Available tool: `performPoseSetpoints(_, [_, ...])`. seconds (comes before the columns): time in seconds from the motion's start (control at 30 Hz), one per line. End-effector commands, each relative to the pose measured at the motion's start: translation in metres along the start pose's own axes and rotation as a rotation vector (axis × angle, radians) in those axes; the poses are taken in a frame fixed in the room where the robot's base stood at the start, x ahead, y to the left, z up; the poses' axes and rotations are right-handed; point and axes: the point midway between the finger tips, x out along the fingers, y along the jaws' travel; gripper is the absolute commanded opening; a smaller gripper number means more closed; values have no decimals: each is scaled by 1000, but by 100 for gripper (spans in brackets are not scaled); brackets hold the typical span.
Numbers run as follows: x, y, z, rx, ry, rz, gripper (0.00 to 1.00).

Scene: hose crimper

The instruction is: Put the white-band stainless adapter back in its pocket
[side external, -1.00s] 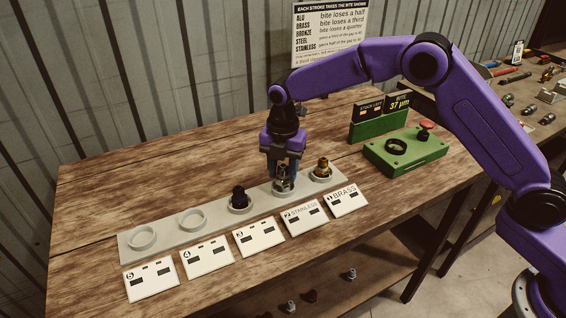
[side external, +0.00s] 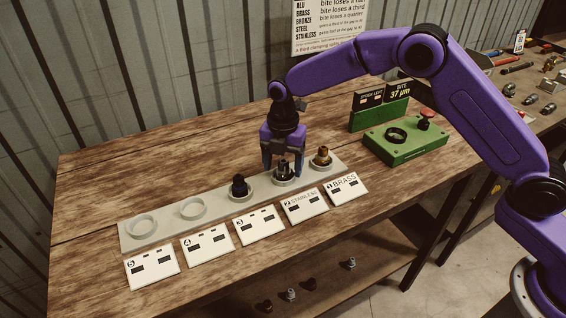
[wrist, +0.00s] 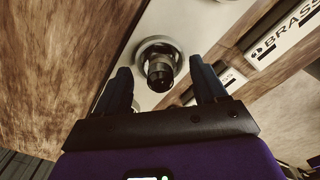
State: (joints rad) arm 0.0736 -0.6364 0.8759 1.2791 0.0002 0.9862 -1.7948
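The stainless adapter (side external: 283,172) stands upright in the ring of pocket 2 on the grey rack (side external: 166,223), behind the STAINLESS card (side external: 305,205). In the wrist view the adapter (wrist: 159,70) looks dark and sits inside its light ring (wrist: 147,48). I cannot make out a white band on it. My gripper (side external: 283,168) is right above it, pointing down. Its fingers are spread to either side of the adapter, with gaps visible in the wrist view (wrist: 160,85).
A brass adapter (side external: 322,157) stands in pocket 1, and a dark adapter (side external: 239,186) in pocket 3. Pockets 4 (side external: 192,208) and 5 (side external: 142,226) are empty. A green crimper base (side external: 408,150) with a black ring stands to the right.

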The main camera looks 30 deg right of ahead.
Motion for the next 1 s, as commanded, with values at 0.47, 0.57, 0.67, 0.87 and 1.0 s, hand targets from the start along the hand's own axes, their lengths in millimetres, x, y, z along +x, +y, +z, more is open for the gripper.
performPoseSetpoints(0.47, [-36,1,0,-1,-1,6,71])
performPoseSetpoints(0.57, [-57,1,0,0,-1,5,71])
performPoseSetpoints(0.67, [-78,1,0,-1,-1,6,71])
performPoseSetpoints(0.87, [-121,1,0,0,-1,6,71])
performPoseSetpoints(1.0, [-146,1,0,0,-1,4,71])
